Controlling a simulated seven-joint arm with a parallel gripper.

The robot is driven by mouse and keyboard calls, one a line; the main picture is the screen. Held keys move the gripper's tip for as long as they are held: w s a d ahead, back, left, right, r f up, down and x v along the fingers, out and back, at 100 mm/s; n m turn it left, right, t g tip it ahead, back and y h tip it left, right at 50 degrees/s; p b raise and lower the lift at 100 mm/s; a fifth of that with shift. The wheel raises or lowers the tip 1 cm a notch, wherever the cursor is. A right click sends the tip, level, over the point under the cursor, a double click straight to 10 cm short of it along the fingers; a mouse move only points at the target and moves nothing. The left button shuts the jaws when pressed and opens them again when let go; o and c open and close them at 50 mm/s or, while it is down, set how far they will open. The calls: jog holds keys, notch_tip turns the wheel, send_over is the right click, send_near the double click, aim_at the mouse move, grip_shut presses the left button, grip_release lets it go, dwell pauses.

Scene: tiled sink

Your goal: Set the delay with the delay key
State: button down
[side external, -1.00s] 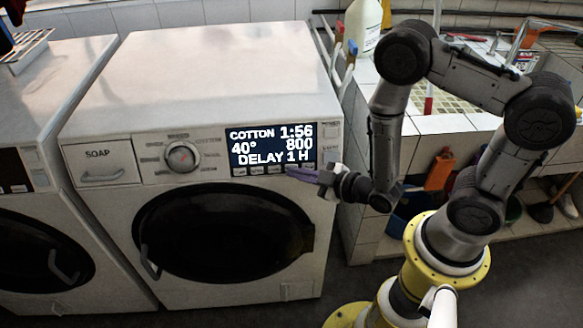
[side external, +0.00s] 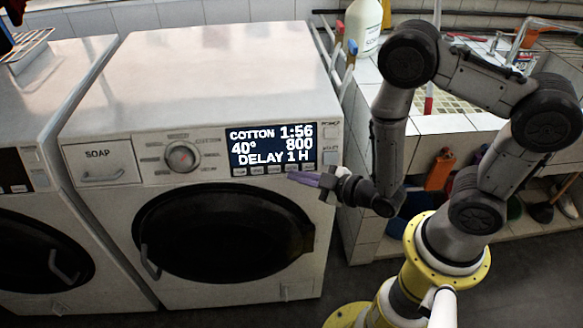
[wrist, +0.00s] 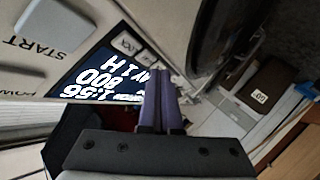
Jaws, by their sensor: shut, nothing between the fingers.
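The washing machine's display (side external: 272,148) reads COTTON 1:56, 40°, 800 and DELAY 1 H. It also shows upside down in the wrist view (wrist: 100,76). A row of small keys (side external: 257,170) runs under the display; their labels are too small to read in the side view. My gripper (side external: 292,177) is shut and empty, with purple fingers. Its tips are just below the right part of the key row; I cannot tell whether they touch the panel. In the wrist view the fingers (wrist: 160,76) hide part of the row, and one key (wrist: 128,45) shows beside them.
A large START key (wrist: 38,38) is on the panel in the wrist view. The round knob (side external: 182,157) and soap drawer (side external: 102,164) are left of the display. The dark door (side external: 225,235) is below. A tiled sink counter (side external: 440,124) stands at the right.

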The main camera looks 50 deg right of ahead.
jog(key=s+a, duration=0.1)
jog(key=s+a+r, duration=0.1)
jog(key=s+a, duration=0.1)
jog(key=shift+s+a+r, duration=0.15)
jog(key=shift+s+r, duration=0.05)
jog(key=shift+r, duration=0.1)
dwell(3.5)
jog(key=m, duration=0.5)
jog(key=s+a+r+m, duration=0.1)
jog(key=m, duration=0.5)
jog(key=s+a+r+m, duration=0.1)
jog(key=m, duration=0.5)
jog(key=shift+s+a+g, duration=0.15)
jog(key=shift+a+g, duration=0.1)
jog(key=shift+g, duration=0.15)
jog(key=w+d+f, duration=0.3)
jog(key=w+d, duration=0.3)
